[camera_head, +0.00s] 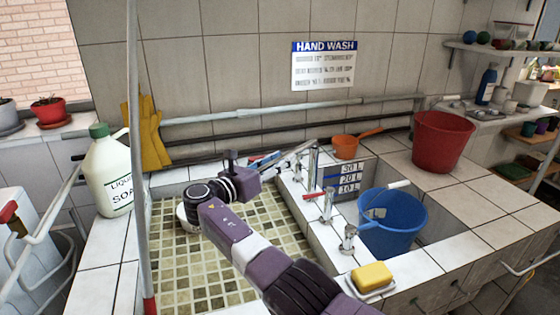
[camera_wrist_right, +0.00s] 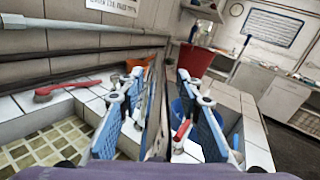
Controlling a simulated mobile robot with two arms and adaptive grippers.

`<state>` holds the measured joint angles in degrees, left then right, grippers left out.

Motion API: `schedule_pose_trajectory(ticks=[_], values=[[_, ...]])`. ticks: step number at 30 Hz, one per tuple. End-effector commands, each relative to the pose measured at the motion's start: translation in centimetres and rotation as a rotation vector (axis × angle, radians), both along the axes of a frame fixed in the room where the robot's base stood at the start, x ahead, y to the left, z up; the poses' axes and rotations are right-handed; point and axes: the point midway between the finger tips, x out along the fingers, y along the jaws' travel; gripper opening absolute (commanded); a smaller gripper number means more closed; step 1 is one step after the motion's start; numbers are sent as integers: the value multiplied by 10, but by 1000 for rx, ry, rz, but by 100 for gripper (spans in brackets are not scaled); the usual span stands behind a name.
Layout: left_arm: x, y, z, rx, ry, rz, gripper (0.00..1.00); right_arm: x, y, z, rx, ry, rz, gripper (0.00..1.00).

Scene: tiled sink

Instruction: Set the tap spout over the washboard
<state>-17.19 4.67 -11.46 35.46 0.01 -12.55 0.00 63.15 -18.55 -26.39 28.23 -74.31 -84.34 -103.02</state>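The tap (camera_head: 313,163) stands on the white tiled divider between the two basins. Its long thin grey spout (camera_head: 297,151) points left toward the tiled basin and shows between my fingers in the right wrist view (camera_wrist_right: 152,110). My right gripper (camera_head: 278,160) reaches in above the tiled basin. Its two blue-padded fingers are spread on either side of the spout, with clear gaps; it is open (camera_wrist_right: 155,92). I cannot make out a washboard; my right arm hides part of the basin. My left gripper is out of view.
A blue bucket (camera_head: 392,225) stands in the right basin, with a yellow soap bar (camera_head: 372,275) in front. Tap handles (camera_head: 326,205) line the divider. An orange pan (camera_head: 345,147) and red bucket (camera_head: 441,140) stand behind. A red brush (camera_wrist_right: 65,89) lies on the back ledge.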

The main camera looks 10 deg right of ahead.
Motion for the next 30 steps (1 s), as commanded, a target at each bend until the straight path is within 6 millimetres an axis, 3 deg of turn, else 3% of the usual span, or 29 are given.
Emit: schedule_pose_trajectory(ticks=[5, 18, 30], values=[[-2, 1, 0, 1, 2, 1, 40, 0, 0, 13, 1, -4, -1, 32], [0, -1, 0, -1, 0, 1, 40, 0, -2, 89, 1, -2, -2, 32], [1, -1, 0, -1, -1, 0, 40, 0, -2, 100, 0, 0, -2, 32]])
